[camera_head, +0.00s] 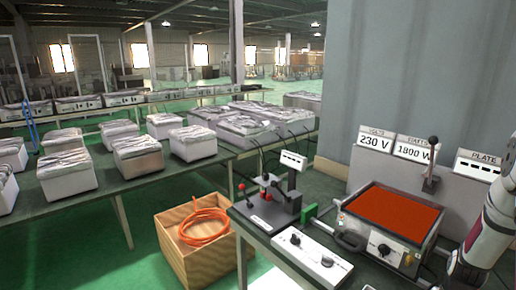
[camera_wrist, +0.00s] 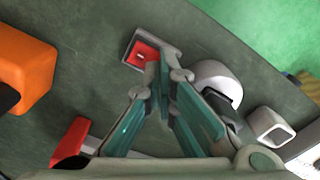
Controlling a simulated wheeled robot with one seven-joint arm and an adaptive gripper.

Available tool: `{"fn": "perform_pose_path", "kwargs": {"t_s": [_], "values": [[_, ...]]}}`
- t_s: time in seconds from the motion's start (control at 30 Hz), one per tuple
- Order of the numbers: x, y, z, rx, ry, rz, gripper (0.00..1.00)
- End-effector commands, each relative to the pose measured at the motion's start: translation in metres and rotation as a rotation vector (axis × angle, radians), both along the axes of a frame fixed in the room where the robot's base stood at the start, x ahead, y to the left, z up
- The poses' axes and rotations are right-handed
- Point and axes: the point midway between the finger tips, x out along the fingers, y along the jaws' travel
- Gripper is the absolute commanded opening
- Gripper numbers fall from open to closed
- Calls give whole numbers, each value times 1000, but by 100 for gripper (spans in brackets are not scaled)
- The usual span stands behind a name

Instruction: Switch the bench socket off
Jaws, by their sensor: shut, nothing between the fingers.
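In the wrist view a small red rocker switch (camera_wrist: 143,56) sits in a grey frame on the dark green bench top. A rounded white and dark piece (camera_wrist: 216,78), perhaps a plug or socket part, stands just right of it. My gripper (camera_wrist: 172,75) is shut and empty, its fingertips close to the right edge of the switch frame. I cannot tell whether they touch. In the head view my arm (camera_head: 490,235) reaches down at the right edge; the gripper's tips and the switch cannot be made out there.
An orange-red heating plate (camera_head: 390,212) in a metal case stands on the bench, with a black-knobbed lever (camera_head: 431,165) behind it. A white control box (camera_head: 310,256) and a black stand (camera_head: 268,205) are to its left. An orange block (camera_wrist: 22,70) shows in the wrist view.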

Motion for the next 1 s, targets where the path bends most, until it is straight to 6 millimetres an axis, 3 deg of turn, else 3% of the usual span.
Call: {"fn": "perform_pose_path", "kwargs": {"t_s": [0.43, 1.0], "values": [[-1, 0, -3, 0, 1, 0, 0], [-1, 0, 37, 0, -1, -1, 0]]}}
